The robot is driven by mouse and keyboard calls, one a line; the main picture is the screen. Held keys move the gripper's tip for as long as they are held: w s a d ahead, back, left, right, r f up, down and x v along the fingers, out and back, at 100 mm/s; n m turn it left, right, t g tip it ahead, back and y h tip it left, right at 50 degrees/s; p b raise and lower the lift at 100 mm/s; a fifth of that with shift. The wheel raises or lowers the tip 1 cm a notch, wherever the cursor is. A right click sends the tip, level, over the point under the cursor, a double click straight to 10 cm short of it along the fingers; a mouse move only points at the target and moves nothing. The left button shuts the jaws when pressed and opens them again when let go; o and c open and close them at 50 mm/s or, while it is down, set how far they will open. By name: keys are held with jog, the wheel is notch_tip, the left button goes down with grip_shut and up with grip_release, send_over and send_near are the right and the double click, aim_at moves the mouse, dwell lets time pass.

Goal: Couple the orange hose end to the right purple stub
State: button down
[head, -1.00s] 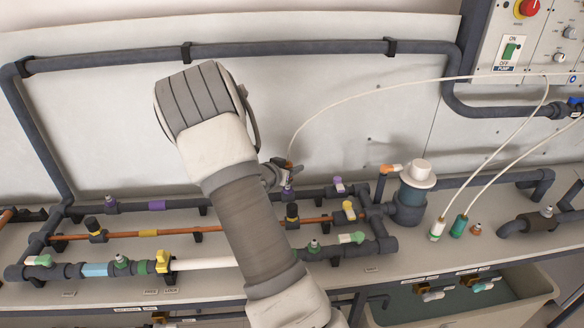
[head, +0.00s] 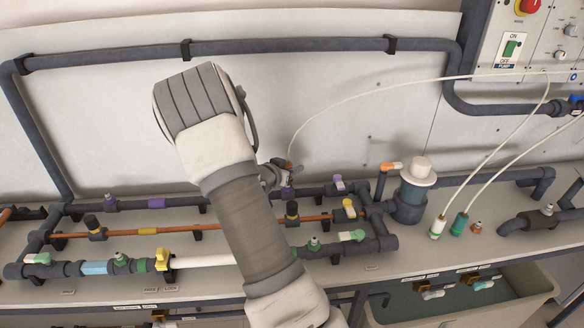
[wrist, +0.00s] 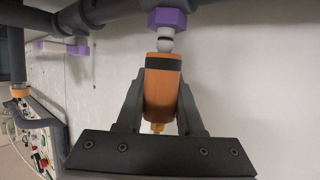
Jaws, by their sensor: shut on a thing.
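My gripper (wrist: 158,105) is shut on the orange hose end (wrist: 163,88), a cylinder with a dark rim; its two fingers press its sides. In the head view my gripper (head: 276,174) is partly hidden by my arm. The right purple stub (wrist: 167,18) has a purple collar and a pale rounded tip with a dark ring. In the wrist view the tip lines up with the hose end's mouth, very close to it; I cannot tell whether they touch. In the head view this stub (head: 287,191) shows just below my gripper. The left purple stub (head: 109,201) stands apart.
The thin white hose (head: 380,90) arcs from my gripper to the right panel. A purple-handled valve (head: 338,184) sits right of the stub. Below run the orange pipe (head: 175,232) and a pipe with yellow and green fittings. A back board (head: 330,110) stands behind.

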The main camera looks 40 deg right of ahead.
jog(key=shift+f+b, duration=0.75)
jog(key=shift+f, duration=0.4)
jog(key=shift+c, duration=2.3)
grip_release()
jog(key=shift+a, duration=0.1)
jog(key=p+v, duration=0.3)
jog(key=v, duration=1.4)
jog(key=shift+r+p, duration=0.25)
jog(key=shift+p, duration=0.1)
